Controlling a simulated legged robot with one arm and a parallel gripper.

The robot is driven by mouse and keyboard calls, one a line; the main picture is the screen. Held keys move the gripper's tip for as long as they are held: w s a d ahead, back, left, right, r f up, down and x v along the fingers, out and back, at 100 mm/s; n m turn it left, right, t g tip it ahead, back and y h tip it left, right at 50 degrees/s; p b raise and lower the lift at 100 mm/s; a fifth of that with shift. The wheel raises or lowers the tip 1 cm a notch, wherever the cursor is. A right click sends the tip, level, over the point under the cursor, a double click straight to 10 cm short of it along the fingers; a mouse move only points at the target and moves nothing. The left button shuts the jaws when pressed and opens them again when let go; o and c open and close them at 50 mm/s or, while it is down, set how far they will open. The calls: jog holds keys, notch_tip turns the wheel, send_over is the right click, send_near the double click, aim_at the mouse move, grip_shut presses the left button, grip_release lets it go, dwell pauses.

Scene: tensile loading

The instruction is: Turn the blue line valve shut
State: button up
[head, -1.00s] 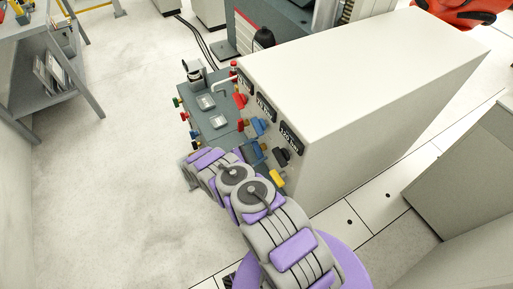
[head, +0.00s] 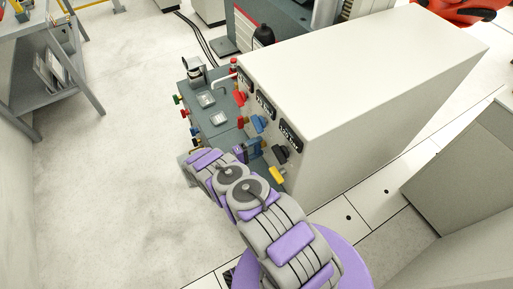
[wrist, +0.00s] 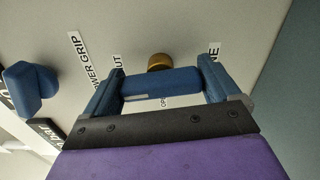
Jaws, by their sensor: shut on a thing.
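The blue line valve handle (wrist: 162,84) is a blue bar in front of a brass stem (wrist: 160,62) on the pale panel. My gripper (wrist: 162,88) is shut on it, with one finger at each end of the bar. The bar lies nearly level in the wrist view, between a label ending in "UT" and a partly hidden label at the right. A label behind the bar is mostly covered. In the head view my gripper (head: 254,148) is at the panel's lower part, and my arm hides much of the valve.
A second blue knob (wrist: 30,90) sits left of my gripper, by the "GRIP" label. Red (head: 240,97), black (head: 281,153) and yellow (head: 278,174) controls are close by on the white cabinet (head: 370,85). The floor at the left (head: 110,190) is clear.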

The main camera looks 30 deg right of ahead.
jog(key=shift+s+f+m, duration=0.1)
jog(key=shift+f+m, duration=0.05)
jog(key=shift+m, duration=0.35)
jog(key=o, duration=0.8)
jog(key=shift+a, duration=0.35)
jog(key=a+b, duration=0.1)
jog(key=a, duration=0.4)
jog(key=a+b, duration=0.1)
jog(key=a, duration=0.5)
jog(key=a+b, duration=0.1)
jog(key=a, duration=0.4)
jog(key=shift+s+a+f, duration=0.1)
jog(key=shift+s+a, duration=0.15)
jog(key=shift+a, duration=0.15)
